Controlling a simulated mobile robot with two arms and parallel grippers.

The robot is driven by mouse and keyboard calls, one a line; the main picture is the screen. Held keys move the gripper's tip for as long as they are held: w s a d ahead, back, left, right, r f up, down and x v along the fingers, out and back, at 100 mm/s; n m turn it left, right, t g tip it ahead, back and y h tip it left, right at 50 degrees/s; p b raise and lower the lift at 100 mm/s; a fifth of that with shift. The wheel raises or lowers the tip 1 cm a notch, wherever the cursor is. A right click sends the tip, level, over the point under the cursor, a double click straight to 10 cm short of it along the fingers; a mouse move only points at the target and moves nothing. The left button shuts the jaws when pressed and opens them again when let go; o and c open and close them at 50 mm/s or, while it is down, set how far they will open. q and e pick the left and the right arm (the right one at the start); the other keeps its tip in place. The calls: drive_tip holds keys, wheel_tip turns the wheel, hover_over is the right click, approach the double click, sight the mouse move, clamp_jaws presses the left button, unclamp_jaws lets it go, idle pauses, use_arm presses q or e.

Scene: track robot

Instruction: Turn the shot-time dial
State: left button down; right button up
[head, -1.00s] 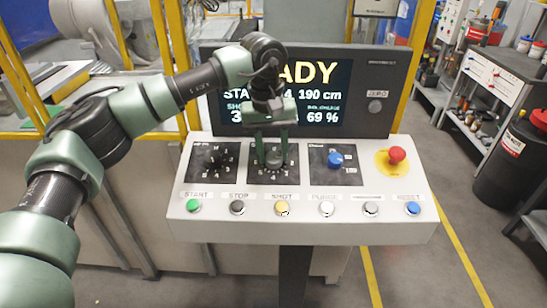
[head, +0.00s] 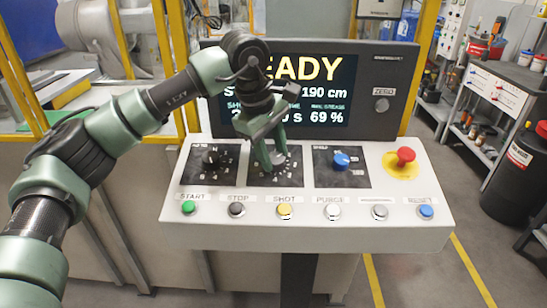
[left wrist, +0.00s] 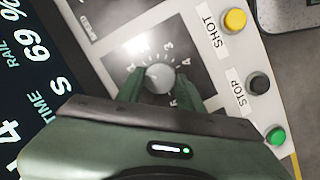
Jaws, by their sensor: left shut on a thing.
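The shot-time dial is the grey round knob (head: 275,160) on the middle black plate of the sloping panel, ringed by white numbers. My left gripper (head: 271,160) comes down over it from above, with its green fingers at the knob. In the left wrist view the knob (left wrist: 160,77) sits between the two fingertips of my left gripper (left wrist: 160,88), which is shut on it. The gripper is twisted relative to the panel. The fingers hide part of the knob and some numbers. My right gripper is not in view.
A black knob (head: 210,158) is to the left and a blue knob (head: 341,160) to the right. A red mushroom button (head: 406,155) stands further right. A row of push buttons, including yellow SHOT (head: 285,210), lines the front. The READY screen (head: 330,90) rises behind.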

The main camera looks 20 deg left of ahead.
sight(265, 172)
use_arm(q)
drive_tip(key=shift+r+n, duration=0.1)
drive_tip(key=shift+n, duration=0.3)
drive_tip(key=c, duration=0.9)
unclamp_jaws()
drive_tip(key=v, duration=0.7)
drive_tip(key=shift+s+r+b, duration=0.2)
drive_tip(key=shift+r+b, duration=0.15)
drive_tip(key=shift+b, duration=0.1)
drive_tip(key=shift+a, duration=0.1)
